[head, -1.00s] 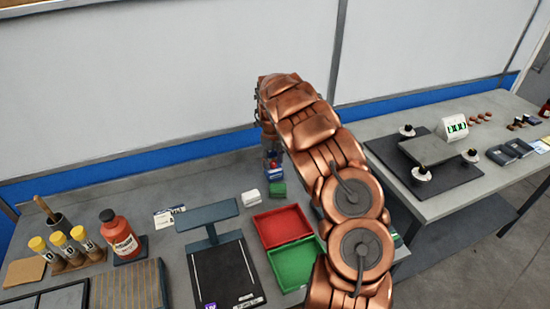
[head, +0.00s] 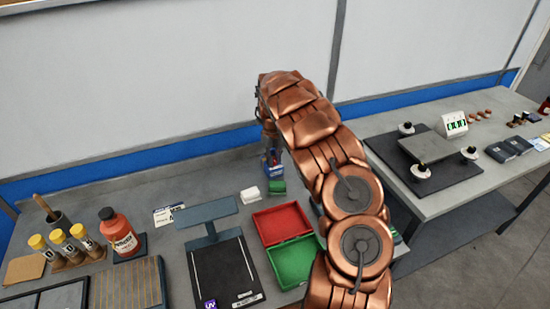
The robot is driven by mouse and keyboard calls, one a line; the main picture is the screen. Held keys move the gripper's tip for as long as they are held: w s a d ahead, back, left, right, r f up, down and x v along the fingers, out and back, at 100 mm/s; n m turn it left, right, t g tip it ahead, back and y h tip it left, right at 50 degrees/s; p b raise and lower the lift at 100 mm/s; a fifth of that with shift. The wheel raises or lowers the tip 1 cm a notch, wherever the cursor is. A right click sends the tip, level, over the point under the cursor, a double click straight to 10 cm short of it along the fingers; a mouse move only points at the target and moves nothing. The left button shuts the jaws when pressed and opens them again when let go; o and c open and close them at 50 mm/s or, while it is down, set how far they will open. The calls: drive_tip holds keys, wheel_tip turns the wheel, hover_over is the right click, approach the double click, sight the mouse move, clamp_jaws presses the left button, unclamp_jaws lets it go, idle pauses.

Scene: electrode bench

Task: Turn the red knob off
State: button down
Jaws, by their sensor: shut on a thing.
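A small blue box (head: 272,171) stands near the back of the bench, below the end of my arm. The red knob appears to be on this box, but my gripper covers almost all of it. My gripper (head: 270,155) points down at the top of the box and is shut on what seems to be the red knob. The fingertips are small and partly hidden, so the knob's turn angle cannot be told.
A red tray (head: 262,213) and a green tray (head: 275,283) lie nearer. A dark stand (head: 216,235) and a red bottle (head: 120,233) are to the left.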

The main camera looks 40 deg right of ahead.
drive_tip(key=shift+w+a+f, duration=0.1)
drive_tip(key=shift+a, duration=0.15)
drive_tip(key=m+b, duration=0.2)
drive_tip(key=b, duration=0.1)
drive_tip(key=shift+d+f+b, duration=0.15)
drive_tip(key=shift+b, duration=0.2)
drive_tip(key=shift+m+b, duration=0.8)
drive_tip(key=shift+m, duration=0.4)
drive_tip(key=shift+r+m+b, duration=0.25)
drive_tip(key=shift+m+b, duration=0.25)
drive_tip(key=shift+m, duration=0.9)
drive_tip(key=c, duration=0.9)
unclamp_jaws()
drive_tip(key=shift+c, duration=0.2)
